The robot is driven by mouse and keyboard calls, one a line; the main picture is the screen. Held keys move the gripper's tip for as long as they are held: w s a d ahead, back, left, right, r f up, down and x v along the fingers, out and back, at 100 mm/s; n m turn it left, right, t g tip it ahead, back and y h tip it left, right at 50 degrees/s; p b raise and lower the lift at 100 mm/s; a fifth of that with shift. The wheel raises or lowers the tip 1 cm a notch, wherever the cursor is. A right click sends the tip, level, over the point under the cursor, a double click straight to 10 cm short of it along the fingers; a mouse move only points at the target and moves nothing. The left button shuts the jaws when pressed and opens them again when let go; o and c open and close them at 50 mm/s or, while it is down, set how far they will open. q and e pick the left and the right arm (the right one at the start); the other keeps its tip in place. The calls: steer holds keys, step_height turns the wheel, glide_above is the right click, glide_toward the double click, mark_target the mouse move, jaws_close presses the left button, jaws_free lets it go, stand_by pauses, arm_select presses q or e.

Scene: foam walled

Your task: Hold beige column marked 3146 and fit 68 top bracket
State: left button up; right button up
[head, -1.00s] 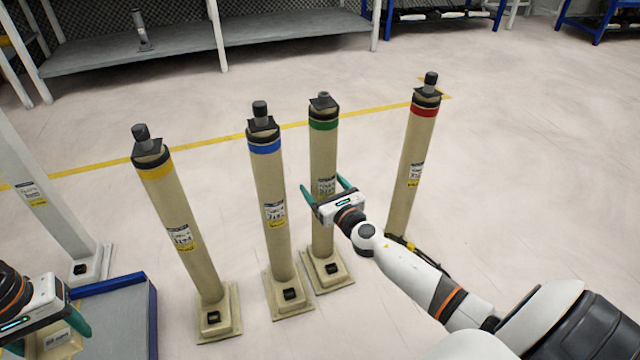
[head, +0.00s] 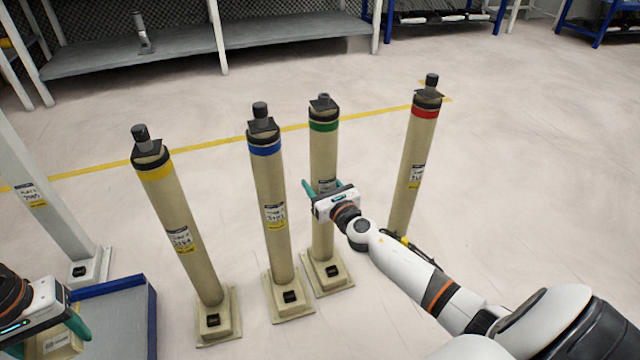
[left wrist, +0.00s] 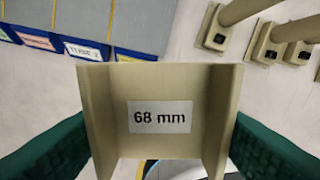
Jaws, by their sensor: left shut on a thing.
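My left gripper (left wrist: 162,140) is shut on a beige channel-shaped bracket (left wrist: 205,85) labelled "68 mm". The bracket shows partly at the lower left of the head view (head: 62,343). A green-banded beige column (head: 322,155) stands upright on a square base; its top lacks the tall dark cap seen on the other columns. My right gripper (head: 323,186) is at its mid-height, fingers on either side of the shaft, covering its label. Contact with the column cannot be told. The label number on this column cannot be read.
Yellow-banded (head: 185,215), blue-banded (head: 270,190) and red-banded (head: 414,150) beige columns stand nearby. A white post (head: 45,200) and a blue-edged bin (head: 125,310) are at the left. Grey shelving (head: 180,55) stands behind. Open floor lies to the right.

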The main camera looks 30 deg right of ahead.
jaws_close()
steer(key=o, duration=1.7)
jaws_free()
